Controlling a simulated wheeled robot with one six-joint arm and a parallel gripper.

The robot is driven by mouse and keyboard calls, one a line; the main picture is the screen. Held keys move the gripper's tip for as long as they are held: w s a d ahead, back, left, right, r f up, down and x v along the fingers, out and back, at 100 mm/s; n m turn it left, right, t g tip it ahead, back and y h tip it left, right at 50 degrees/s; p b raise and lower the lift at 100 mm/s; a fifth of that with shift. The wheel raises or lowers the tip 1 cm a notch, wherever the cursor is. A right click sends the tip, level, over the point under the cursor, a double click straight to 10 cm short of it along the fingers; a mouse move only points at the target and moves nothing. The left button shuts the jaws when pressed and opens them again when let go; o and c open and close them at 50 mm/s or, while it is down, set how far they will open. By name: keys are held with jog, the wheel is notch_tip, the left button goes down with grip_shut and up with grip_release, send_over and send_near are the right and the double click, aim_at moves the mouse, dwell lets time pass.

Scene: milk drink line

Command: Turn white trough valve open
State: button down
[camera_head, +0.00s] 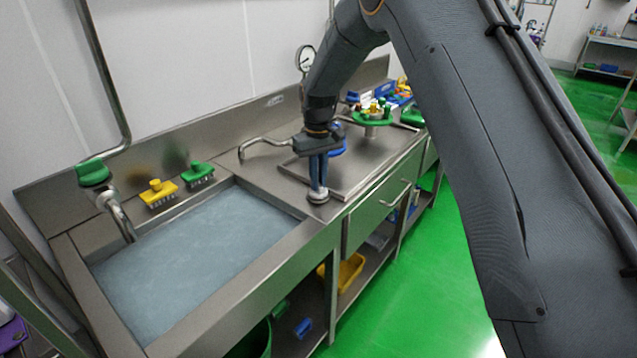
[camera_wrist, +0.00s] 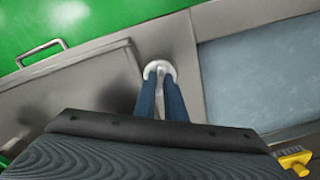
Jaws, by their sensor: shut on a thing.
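The white valve (camera_head: 318,198) sits on the steel counter near its front edge, just right of the water-filled trough (camera_head: 272,268). It is small and round, and it also shows as a white ring in the wrist view (camera_wrist: 153,67). My gripper (camera_head: 318,186) points down at it with its blue fingers, which are also in the wrist view (camera_wrist: 161,88). The fingers are shut on the valve's upper part and partly hide it. How far the valve is turned cannot be told.
A yellow brush (camera_head: 158,193) and a green brush (camera_head: 198,174) lie on the trough's back ledge. A curved steel tap (camera_head: 262,144) stands behind my gripper. Green-topped fittings and coloured items crowd the counter farther back. A drawer handle (camera_wrist: 42,52) sticks out from the front.

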jog(key=n+b, duration=0.1)
jog(key=n, duration=0.3)
jog(key=shift+n, duration=0.4)
dwell(0.4)
jog(key=c, duration=1.8)
grip_release()
jog(key=shift+r+b, duration=1.1)
jog(key=shift+r, duration=2.8)
